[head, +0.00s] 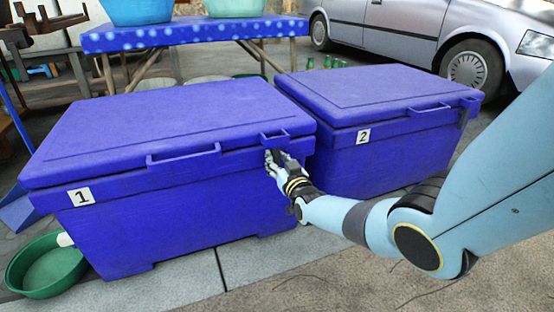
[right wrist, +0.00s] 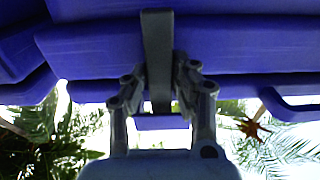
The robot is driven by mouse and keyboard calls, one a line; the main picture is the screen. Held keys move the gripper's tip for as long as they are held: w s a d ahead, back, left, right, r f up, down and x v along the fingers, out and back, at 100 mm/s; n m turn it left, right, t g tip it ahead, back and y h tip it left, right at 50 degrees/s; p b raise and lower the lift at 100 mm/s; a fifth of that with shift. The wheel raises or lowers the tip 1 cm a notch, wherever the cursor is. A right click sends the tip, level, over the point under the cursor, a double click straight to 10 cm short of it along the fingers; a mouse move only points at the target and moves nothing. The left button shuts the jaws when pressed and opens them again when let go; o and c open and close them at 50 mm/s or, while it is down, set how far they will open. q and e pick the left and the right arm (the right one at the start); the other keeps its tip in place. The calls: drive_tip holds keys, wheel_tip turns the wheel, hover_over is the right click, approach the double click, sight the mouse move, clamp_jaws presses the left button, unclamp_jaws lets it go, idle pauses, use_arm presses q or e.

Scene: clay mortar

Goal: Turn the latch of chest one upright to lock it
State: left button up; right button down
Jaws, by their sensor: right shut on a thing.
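Chest one (head: 180,200) is a blue chest with a white label "1" and a closed lid. My right gripper (head: 277,160) is at the right end of its front face, just below the small lid bracket (head: 274,137). In the right wrist view, a dark grey bar, the latch (right wrist: 157,55), stands lengthwise between the fingers of my right gripper (right wrist: 161,85), against the blue chest. The fingers are shut on it. In the head view the gripper hides most of the latch, so its exact tilt is hard to tell there. My left gripper is out of view.
Chest two (head: 400,155), blue with a label "2", stands close to the right of chest one. A green basin (head: 50,275) lies at the front left. A blue table (head: 190,35) with tubs and a silver car (head: 400,35) are behind. The paving in front is clear.

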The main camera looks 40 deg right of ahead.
drive_tip(key=shift+s+f, duration=0.1)
drive_tip(key=shift+f, duration=0.1)
idle(0.3)
drive_tip(key=c, duration=1.1)
unclamp_jaws()
drive_tip(key=shift+r, duration=0.1)
drive_tip(key=v, duration=1.2)
